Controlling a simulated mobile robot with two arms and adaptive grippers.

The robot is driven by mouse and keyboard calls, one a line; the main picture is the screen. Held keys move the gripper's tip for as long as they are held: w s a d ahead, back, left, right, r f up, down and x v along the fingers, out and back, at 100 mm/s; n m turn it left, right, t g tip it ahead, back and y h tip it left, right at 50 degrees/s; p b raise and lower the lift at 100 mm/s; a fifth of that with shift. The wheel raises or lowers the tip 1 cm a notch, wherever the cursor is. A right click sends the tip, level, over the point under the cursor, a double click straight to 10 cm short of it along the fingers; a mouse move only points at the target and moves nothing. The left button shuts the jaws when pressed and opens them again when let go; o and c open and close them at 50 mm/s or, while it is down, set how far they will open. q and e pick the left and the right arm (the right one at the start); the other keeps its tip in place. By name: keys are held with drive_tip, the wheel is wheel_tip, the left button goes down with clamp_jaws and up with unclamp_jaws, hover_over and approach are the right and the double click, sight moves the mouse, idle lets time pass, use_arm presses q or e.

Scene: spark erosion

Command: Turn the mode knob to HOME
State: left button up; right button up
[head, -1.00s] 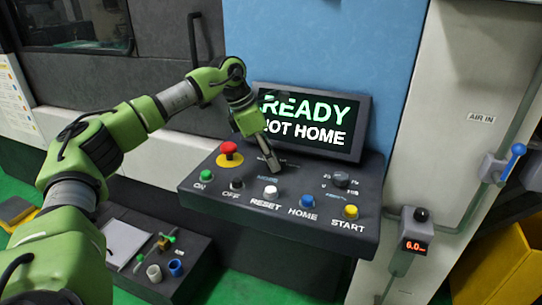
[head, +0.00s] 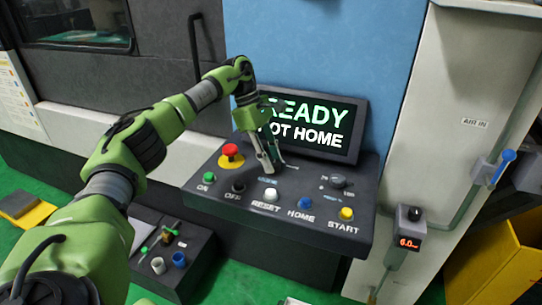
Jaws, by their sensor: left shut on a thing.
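The dark control panel (head: 330,225) slopes below a screen. My left gripper (head: 269,168) comes down onto the panel beside the red emergency button, its fingers shut around a small knob that they hide almost wholly. This appears to be the mode knob; its pointing direction cannot be told. A small blue label (head: 267,182) shows just below the fingertips. The screen (head: 318,128) shows "READY" in green and "OT HOME" in white, with the first letters hidden by the gripper. My right gripper is not in view.
A red mushroom button (head: 231,150) stands close left of the gripper. Green, black, white, blue (head: 304,202) and yellow (head: 347,213) buttons line the front edge. Another dark knob (head: 338,181) with numbers sits at the right. A lower tray (head: 195,270) holds small items.

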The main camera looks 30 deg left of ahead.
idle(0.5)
use_arm(q)
drive_tip(key=o, duration=1.1)
drive_tip(key=shift+r, duration=0.1)
drive_tip(key=v, duration=1.1)
drive_tip(key=shift+a+r, duration=0.1)
drive_tip(key=shift+r, duration=0.3)
